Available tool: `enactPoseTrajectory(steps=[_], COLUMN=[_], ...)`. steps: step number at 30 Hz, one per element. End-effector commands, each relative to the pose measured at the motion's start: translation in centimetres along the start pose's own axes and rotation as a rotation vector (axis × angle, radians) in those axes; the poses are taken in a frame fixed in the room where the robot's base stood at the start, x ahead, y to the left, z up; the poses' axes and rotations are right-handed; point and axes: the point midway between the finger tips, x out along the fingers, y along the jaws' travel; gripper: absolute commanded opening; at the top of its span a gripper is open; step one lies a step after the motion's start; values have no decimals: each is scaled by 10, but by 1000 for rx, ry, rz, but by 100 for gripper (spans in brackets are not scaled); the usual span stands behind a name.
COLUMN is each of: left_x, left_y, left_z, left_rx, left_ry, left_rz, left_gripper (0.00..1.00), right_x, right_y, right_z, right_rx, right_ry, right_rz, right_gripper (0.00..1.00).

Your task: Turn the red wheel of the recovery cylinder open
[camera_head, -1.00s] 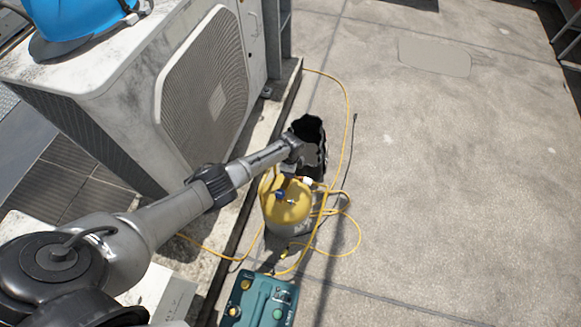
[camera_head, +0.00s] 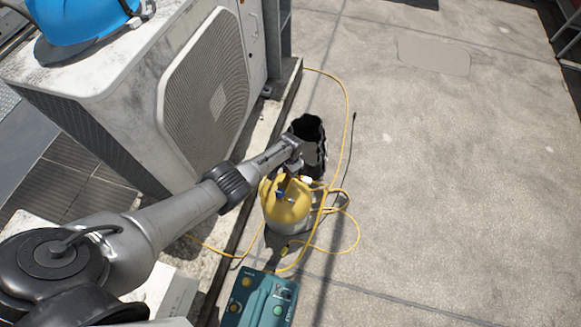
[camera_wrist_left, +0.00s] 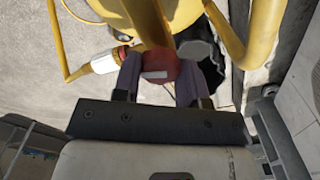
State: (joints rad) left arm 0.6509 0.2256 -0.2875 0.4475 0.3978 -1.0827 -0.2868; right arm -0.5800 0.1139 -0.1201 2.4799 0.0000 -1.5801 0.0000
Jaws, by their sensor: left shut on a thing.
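The recovery cylinder (camera_head: 286,212), yellow on top and grey below, stands upright on the roof floor beside the condenser ledge. It has a blue part on top, and yellow hoses run from it. My left gripper (camera_wrist_left: 158,80) is at the top of the cylinder. In the left wrist view its two fingers are shut on the red wheel (camera_wrist_left: 160,68), one on each side. In the head view my gripper hides the wheel. My right gripper is not in view.
A condenser unit (camera_head: 115,85) with a blue hard hat (camera_head: 82,17) on it stands at the left. A teal machine (camera_head: 260,300) stands in front of the cylinder, a black bucket-like container (camera_head: 309,140) behind it. A yellow hose (camera_head: 345,95) loops on the floor. The floor to the right is clear.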

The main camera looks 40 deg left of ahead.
Motion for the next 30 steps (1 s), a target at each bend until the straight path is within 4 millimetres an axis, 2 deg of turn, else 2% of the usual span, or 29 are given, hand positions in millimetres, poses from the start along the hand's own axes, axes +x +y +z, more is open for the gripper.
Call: enactPoseTrajectory(steps=[12, 29, 30], left_x=[-3, -3, -3], left_y=[0, 0, 0], left_z=[-2, -2, -2], left_rx=[-170, -195, -195], left_ry=[1, 3, 3], left_rz=[2, 1, 1], left_gripper=[15, 15, 41], right_x=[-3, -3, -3], right_y=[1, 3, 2], right_z=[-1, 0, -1], right_rx=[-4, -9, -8], right_ry=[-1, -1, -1], right_rz=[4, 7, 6], right_gripper=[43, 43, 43])
